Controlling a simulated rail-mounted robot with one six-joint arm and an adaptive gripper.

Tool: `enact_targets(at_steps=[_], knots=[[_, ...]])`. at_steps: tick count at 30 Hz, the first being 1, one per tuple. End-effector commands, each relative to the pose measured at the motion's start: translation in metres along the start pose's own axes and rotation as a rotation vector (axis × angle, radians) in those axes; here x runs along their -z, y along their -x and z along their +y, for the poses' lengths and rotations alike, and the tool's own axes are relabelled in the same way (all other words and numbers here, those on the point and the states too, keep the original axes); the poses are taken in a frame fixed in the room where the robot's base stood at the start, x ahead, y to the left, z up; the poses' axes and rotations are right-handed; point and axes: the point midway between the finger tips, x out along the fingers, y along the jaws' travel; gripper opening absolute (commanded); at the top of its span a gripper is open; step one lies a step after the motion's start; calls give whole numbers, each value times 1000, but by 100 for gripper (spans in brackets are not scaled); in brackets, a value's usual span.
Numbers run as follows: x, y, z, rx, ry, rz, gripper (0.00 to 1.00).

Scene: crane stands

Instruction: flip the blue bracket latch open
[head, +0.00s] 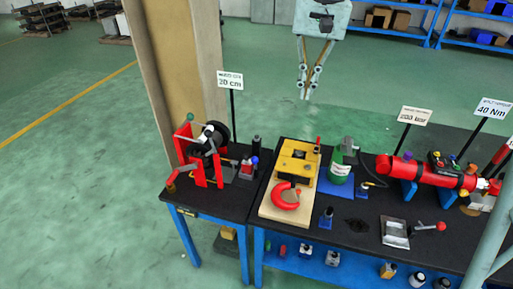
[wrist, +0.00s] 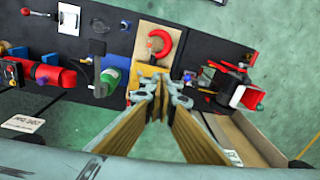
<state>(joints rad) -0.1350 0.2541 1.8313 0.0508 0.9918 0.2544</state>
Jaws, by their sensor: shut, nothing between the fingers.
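I cannot make out a blue bracket latch for certain. Small blue-based pieces stand on the dark bench: one (head: 326,217) right of the red hook and one (head: 363,190) by the green bottle. A small blue-topped part (head: 255,160) stands beside the red-framed stand (head: 187,150) at the left. Whether any has a latch, or its state, is too small to tell. My gripper (head: 304,96) hangs above and behind the bench, pointing down, shut and empty, apart from everything. In the wrist view its fingertips (wrist: 161,88) overlap the view of the yellow block.
A yellow block (head: 299,152) with a red hook (head: 290,196) lies on a wooden board. A green bottle (head: 340,166), a red cylinder (head: 430,174) and upright sign posts stand to the right. A beige pillar (head: 172,60) rises behind the left bench.

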Motion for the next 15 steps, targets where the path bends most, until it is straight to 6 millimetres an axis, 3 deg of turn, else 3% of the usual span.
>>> enact_targets(at_steps=[15], knots=[[71,-57,-45,-10,-33,-66,0]])
